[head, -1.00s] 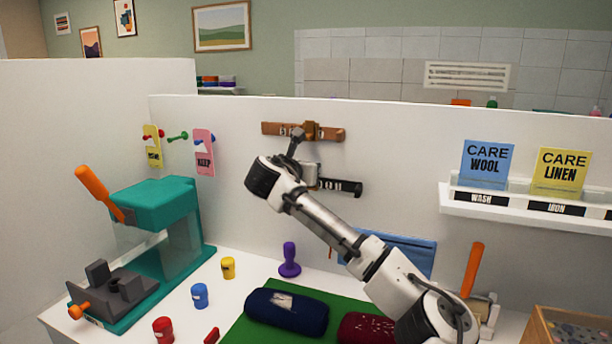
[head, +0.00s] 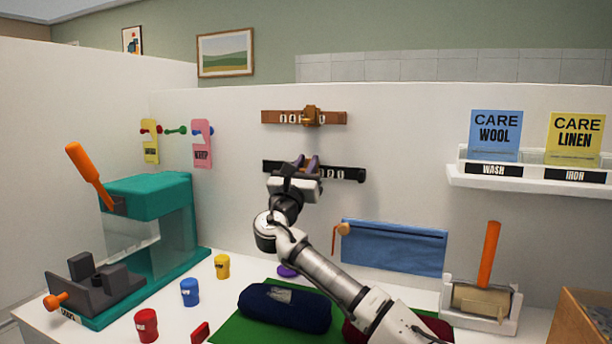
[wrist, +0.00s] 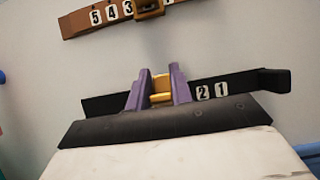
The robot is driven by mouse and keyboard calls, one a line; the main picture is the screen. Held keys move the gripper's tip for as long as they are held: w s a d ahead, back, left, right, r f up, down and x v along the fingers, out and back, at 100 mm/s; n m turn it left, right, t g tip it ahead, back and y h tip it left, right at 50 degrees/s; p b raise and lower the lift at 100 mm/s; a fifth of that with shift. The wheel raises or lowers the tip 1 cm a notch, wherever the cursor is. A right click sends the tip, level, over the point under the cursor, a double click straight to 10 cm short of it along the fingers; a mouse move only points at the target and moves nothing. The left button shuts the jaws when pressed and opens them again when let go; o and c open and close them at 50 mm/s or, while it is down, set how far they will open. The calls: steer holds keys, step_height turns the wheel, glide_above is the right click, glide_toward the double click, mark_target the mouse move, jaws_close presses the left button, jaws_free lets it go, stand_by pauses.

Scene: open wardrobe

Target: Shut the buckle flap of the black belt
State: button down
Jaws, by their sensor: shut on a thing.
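The black belt (head: 350,175) hangs level on the white wall panel, below a brown belt, with white number tags on it. It also shows in the wrist view (wrist: 270,82). My gripper (head: 306,163) is in front of the middle of the black belt. In the wrist view its two purple fingers (wrist: 159,82) stand on either side of the gold buckle part (wrist: 161,89) and are shut on it. The fingers and the hand hide much of the buckle. I cannot tell the flap's angle.
The brown belt (head: 280,117) with its own buckle (head: 312,116) is just above. A blue pouch (head: 395,247) hangs lower right, and a shelf with care cards (head: 495,135) is at right. A teal press (head: 150,230) stands at left. Rolled cloths (head: 284,308) lie below.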

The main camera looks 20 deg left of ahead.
steer(key=shift+t, duration=0.3)
steer(key=c, duration=1.2)
jaws_free()
steer(key=shift+c, duration=0.2)
steer(key=shift+r, duration=0.1)
step_height(320, 180, up, 20)
steer(key=shift+f+p, duration=0.1)
steer(key=shift+p, duration=0.45)
